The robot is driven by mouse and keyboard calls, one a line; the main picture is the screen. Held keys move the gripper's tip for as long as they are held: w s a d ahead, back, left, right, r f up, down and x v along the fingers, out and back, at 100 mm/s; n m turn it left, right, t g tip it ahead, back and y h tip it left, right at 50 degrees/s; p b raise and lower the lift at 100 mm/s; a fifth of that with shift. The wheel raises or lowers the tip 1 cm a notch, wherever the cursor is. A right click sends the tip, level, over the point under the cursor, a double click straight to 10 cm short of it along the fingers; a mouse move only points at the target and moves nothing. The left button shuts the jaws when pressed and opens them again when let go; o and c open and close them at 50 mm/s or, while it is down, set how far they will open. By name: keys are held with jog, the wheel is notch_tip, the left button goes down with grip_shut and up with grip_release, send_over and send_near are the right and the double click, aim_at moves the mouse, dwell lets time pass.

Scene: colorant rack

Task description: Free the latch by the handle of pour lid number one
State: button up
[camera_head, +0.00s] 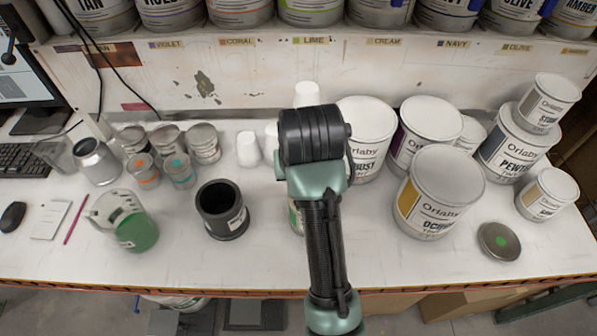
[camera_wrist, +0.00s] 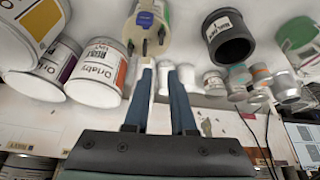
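In the wrist view a pale container top (camera_wrist: 148,28), seemingly a pour lid, is at the upper middle. It has a small blue patch and several dark protruding parts. I cannot make out a number, or tell which part is the latch or the handle. In the head view my arm hides most of this spot; only a sliver of a green-labelled container (camera_head: 296,217) shows beside it. My gripper (camera_wrist: 160,68) has its two blue fingers apart with nothing between them. The fingertips are just below the lid in the picture, seemingly without touching it; depth is hard to judge.
A black open pot (camera_head: 222,209) and a green-filled jug (camera_head: 126,221) stand left of my arm. White paint cans, including the ochre one (camera_head: 438,192), crowd the right. White cups (camera_head: 248,149) stand behind. A flat round lid (camera_head: 498,241) lies at the right front.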

jog(key=p+x, duration=0.1)
jog(key=x, duration=0.3)
jog(key=s+x, duration=0.1)
jog(key=x, duration=0.3)
jog(key=p+x, duration=0.1)
jog(key=x, duration=0.4)
jog(key=shift+s+f+p, duration=0.3)
jog(key=shift+d, duration=0.1)
grip_shut()
